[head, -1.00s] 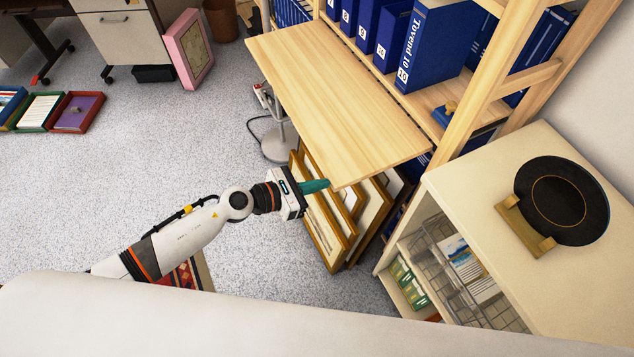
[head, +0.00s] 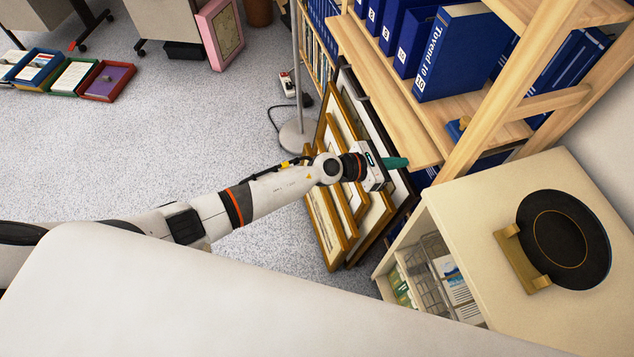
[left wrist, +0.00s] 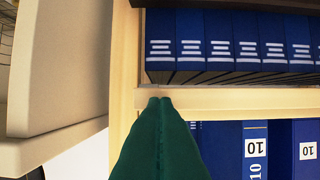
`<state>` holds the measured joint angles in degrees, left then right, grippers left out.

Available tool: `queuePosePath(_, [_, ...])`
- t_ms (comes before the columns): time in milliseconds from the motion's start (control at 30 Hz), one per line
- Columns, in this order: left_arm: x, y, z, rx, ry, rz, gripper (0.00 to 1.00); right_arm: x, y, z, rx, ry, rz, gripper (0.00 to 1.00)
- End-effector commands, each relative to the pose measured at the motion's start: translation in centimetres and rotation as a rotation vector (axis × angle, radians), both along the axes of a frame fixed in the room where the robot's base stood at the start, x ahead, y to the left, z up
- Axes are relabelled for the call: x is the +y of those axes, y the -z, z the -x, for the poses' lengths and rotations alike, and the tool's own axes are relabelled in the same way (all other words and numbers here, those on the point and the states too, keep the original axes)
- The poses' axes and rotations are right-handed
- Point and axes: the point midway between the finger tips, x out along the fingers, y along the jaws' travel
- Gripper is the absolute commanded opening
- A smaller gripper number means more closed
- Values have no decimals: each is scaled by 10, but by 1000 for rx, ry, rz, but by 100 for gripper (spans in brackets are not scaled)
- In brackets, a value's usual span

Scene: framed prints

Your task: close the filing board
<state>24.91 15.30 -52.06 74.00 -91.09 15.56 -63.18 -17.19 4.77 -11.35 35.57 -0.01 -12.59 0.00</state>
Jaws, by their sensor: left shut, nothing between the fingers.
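The filing board (head: 384,88) is a light wooden slab in the shelf unit, below the row of blue binders. My right gripper is not in view.
Framed pictures (head: 328,215) lean under the board, below my left arm. A cream cabinet (head: 470,200) with a black disc (head: 565,240) on top stands at the right. A lamp base (head: 297,135) stands behind the frames. The floor at the left is mostly clear.

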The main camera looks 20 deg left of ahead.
Motion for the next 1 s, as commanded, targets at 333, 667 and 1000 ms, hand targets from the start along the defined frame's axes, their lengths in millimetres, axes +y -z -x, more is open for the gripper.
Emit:
queuePosePath(333, [-33,0,-22,-1,-1,1,0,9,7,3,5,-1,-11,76])
queuePosePath(667, [-34,0,-23,0,-1,1,0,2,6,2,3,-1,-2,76])
queuePosePath(1000, [-20,3,-30,-2,-3,-1,0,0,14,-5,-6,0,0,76])
